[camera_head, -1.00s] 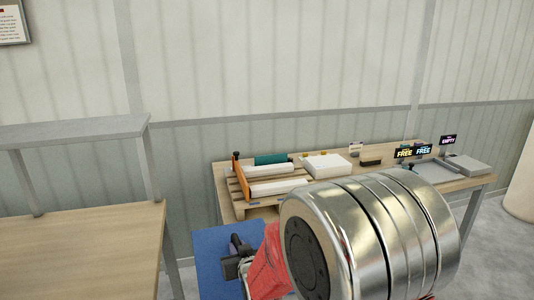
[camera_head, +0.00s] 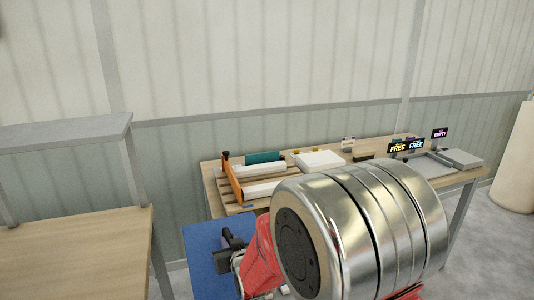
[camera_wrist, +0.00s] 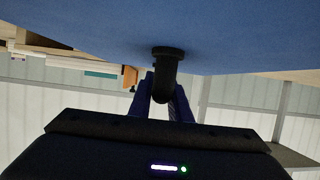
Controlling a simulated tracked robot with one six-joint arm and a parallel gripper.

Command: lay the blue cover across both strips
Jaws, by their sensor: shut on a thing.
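The blue cover (camera_head: 204,243) is a flat panel in front of the far bench, at the left of my arm. It fills the top of the wrist view (camera_wrist: 235,35), where a black knob (camera_wrist: 167,55) stands out from it. My gripper (camera_wrist: 165,88) is shut on this knob; in the head view its dark end (camera_head: 232,245) is partly hidden by my arm. Two white strips, a rear one (camera_head: 252,171) and a front one (camera_head: 264,189), lie on a slatted wooden pallet on the bench. The cover is apart from them, nearer to me.
An orange bar (camera_head: 231,180) stands at the strips' left ends. A green block (camera_head: 264,157) and a white box (camera_head: 319,161) lie behind and beside them. Grey trays with signs (camera_head: 415,144) are at the bench's right. A wooden table (camera_head: 75,250) stands at the left.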

